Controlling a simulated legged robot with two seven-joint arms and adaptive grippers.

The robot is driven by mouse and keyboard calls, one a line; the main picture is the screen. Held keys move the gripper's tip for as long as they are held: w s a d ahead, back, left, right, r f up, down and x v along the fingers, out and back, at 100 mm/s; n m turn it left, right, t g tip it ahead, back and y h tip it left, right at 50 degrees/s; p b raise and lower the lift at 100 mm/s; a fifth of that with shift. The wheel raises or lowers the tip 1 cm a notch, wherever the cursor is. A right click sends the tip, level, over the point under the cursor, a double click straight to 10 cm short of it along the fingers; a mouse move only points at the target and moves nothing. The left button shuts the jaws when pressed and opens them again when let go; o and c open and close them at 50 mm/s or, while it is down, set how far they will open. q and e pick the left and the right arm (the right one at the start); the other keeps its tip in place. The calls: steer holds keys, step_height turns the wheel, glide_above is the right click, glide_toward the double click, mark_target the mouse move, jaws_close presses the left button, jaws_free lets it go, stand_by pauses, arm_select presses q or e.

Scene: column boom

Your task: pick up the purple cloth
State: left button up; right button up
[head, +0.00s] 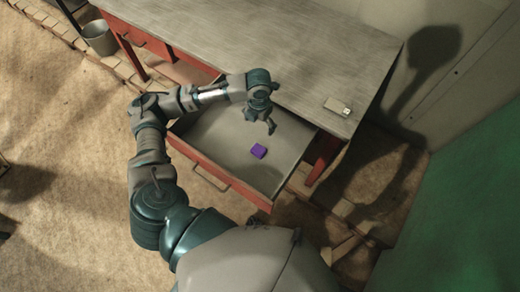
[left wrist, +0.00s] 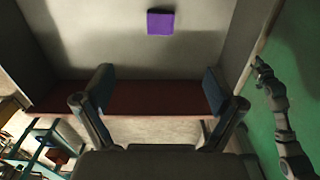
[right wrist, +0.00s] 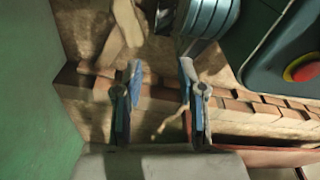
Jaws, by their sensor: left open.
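The purple cloth (head: 258,151) is a small folded square lying flat in the open drawer (head: 225,150) of the desk. It also shows in the left wrist view (left wrist: 160,22), at the top, beyond the fingers. My left gripper (head: 263,123) is open and empty, above the drawer and a little beyond the cloth in the head view, apart from it. Its two fingers show spread in the left wrist view (left wrist: 158,90).
The desk (head: 290,45) has a grey top and red frame; its top overhangs the back of the drawer. A small box-like item (head: 338,107) lies near its right corner. A grey bucket (head: 99,38) stands at upper left. A green wall (head: 470,220) is on the right.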

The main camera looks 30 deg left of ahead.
arm_select(q)
steer(key=f, duration=0.1)
steer(key=b, duration=0.3)
glide_above(258, 149)
steer(key=f, duration=1.3)
steer(key=shift+w+d, duration=0.15)
steer(key=shift+w, duration=0.2)
steer(key=f, duration=0.4)
steer(key=shift+s+d, duration=0.1)
steer(key=shift+s, duration=0.3)
steer(key=shift+f, duration=0.5)
arm_select(e)
steer(key=w+r, duration=0.5)
steer(key=w, duration=0.1)
steer(key=shift+a, duration=0.3)
arm_select(q)
steer(key=shift+c, duration=0.3)
